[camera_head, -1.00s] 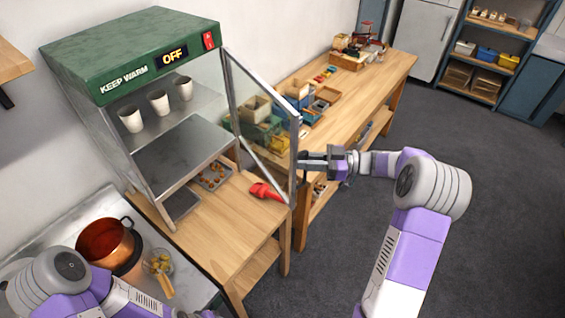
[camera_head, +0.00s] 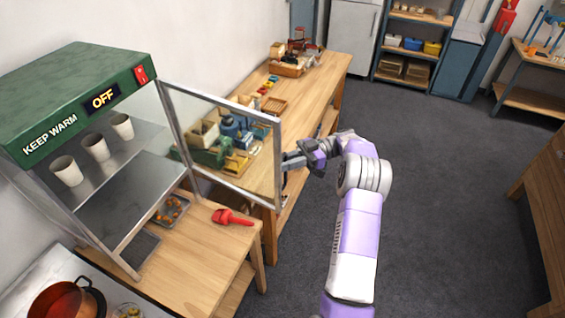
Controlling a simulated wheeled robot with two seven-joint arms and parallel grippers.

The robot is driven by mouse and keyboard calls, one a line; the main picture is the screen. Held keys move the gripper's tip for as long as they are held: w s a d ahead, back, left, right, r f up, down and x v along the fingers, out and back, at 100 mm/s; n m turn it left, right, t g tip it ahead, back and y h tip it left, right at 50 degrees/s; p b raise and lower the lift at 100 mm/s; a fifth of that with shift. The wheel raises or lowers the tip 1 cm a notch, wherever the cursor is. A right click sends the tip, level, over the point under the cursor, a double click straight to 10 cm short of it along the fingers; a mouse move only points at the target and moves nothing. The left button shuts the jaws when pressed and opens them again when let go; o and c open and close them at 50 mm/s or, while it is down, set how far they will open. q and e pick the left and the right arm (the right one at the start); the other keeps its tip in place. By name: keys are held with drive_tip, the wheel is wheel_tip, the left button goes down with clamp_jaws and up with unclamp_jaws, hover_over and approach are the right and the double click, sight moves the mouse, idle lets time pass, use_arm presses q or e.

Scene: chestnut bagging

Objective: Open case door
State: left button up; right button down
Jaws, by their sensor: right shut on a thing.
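The warming case (camera_head: 80,85) has a green top with a display reading "OFF" and a red switch. Its glass door (camera_head: 225,150) in a grey metal frame is swung well out from the case, hinged at the case's right front post. My right gripper (camera_head: 290,160) is at the door's free edge, shut on the door's frame or handle; the exact contact is small and partly hidden. Several white cups (camera_head: 95,147) stand on the upper shelf. My left gripper is out of view.
A red scoop (camera_head: 231,217) lies on the wooden table (camera_head: 205,270) in front of the case. A copper pot (camera_head: 66,300) is at the lower left. A long workbench (camera_head: 320,88) with boxes stands behind the door.

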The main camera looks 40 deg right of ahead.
drive_tip(key=shift+a, duration=0.1)
drive_tip(key=c, duration=1.3)
unclamp_jaws()
drive_tip(key=shift+c, duration=0.2)
drive_tip(key=v, duration=0.7)
drive_tip(key=shift+d+p, duration=0.3)
drive_tip(key=shift+p, duration=0.15)
